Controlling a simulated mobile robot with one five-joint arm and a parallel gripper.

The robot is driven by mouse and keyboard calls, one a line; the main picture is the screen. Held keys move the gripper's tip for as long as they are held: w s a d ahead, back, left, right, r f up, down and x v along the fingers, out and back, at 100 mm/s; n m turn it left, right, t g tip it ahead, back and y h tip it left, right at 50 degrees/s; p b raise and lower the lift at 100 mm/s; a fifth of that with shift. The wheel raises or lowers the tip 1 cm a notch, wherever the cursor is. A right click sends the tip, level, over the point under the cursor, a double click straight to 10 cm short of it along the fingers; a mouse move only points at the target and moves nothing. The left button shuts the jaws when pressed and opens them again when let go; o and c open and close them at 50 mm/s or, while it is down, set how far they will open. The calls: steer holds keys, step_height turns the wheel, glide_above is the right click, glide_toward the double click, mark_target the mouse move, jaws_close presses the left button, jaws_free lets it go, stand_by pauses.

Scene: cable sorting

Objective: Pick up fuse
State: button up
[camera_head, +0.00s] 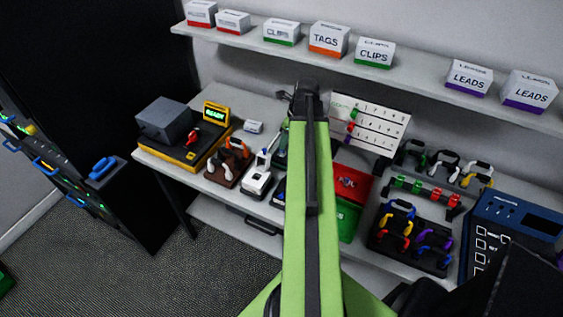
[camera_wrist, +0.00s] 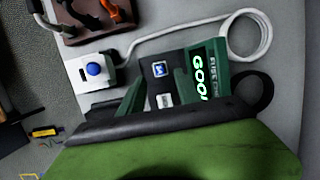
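I cannot make out a separate fuse in either view. A dark green tester (camera_wrist: 215,80) with a lit "GOOD" display and lettering that seems to begin with "FUSE" lies just beyond my arm in the wrist view. A small blue square (camera_wrist: 159,69) and a whitish square (camera_wrist: 165,101) show on its dark middle part; I cannot tell whether either is a fuse. In the head view my arm mostly hides the tester. My gripper (camera_head: 305,97) is black, at the far end of my green arm, over the bench. Its fingers are not clear, nor whether it holds anything.
A white device with a blue button (camera_wrist: 96,69) and a white coiled cable (camera_wrist: 248,38) lie close to the tester. Red (camera_head: 352,183) and green (camera_head: 347,218) bins stand right of my arm. A shelf (camera_head: 415,80) with labelled boxes runs above the bench.

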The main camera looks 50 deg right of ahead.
mark_target(282, 152)
steer(key=b+x, duration=0.5)
steer(key=shift+f, duration=0.3)
steer(key=shift+a+r, duration=0.1)
steer(key=shift+r, duration=0.1)
steer(key=shift+c, duration=0.3)
jaws_close()
